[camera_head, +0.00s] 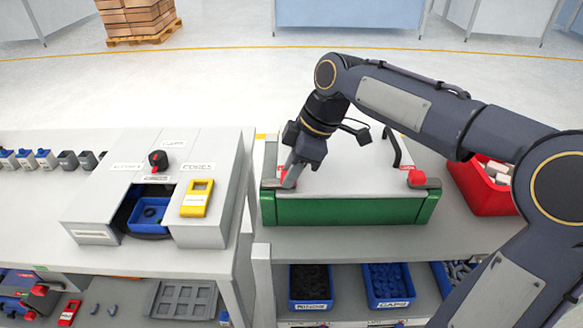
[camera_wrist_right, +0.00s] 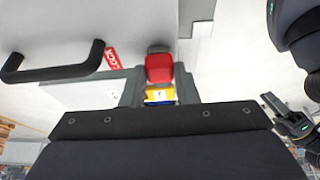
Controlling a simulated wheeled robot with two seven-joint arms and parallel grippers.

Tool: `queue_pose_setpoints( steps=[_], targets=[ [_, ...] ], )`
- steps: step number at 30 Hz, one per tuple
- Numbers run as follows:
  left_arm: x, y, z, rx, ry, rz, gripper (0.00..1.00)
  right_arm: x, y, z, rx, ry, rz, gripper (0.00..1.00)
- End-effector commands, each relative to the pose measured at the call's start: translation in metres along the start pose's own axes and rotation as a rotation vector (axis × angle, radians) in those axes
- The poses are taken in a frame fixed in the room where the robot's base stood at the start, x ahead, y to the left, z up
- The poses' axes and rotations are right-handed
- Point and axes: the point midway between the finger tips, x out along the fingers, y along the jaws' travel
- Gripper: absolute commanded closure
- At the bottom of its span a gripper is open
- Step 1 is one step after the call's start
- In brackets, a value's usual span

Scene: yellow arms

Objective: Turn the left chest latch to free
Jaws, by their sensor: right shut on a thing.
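The green chest (camera_head: 350,211) has a pale grey lid (camera_head: 345,165) and stands closed on the right bench. Its left latch, a red piece (camera_head: 284,174) on a grey mount, is at the lid's left front corner. My right gripper (camera_head: 290,178) points down onto this latch and is shut on it, hiding part of it. In the right wrist view the red latch (camera_wrist_right: 160,68) shows between the grey fingers. The latch's exact angle is hard to tell. What looks like my left gripper (camera_wrist_right: 289,122) shows at that view's right edge; its jaws are unclear.
The right latch (camera_head: 417,178) and a black lid handle (camera_head: 398,148) are right of my gripper. A grey station with a yellow block (camera_head: 197,198) is on the left. Blue bins (camera_head: 387,285) sit below.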

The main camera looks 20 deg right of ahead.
Motion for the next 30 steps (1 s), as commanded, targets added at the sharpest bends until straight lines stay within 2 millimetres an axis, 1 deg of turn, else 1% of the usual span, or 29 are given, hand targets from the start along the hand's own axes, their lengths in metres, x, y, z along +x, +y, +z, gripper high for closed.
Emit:
queue_pose_setpoints(
  steps=[5,11,30],
  targets=[
    [0.002,-0.001,0.001,0.0,0.0,0.0,0.64,0.001,-0.003,0.0,0.046,0.0,0.019,0.96],
    [0.005,-0.002,0.002,0.0,0.0,0.0,0.64,0.001,-0.009,-0.001,0.159,-0.001,0.069,0.96],
    [0.007,-0.003,0.004,0.0,0.0,0.0,0.64,0.006,-0.036,-0.015,0.707,0.0,0.296,0.96]
  ],
)
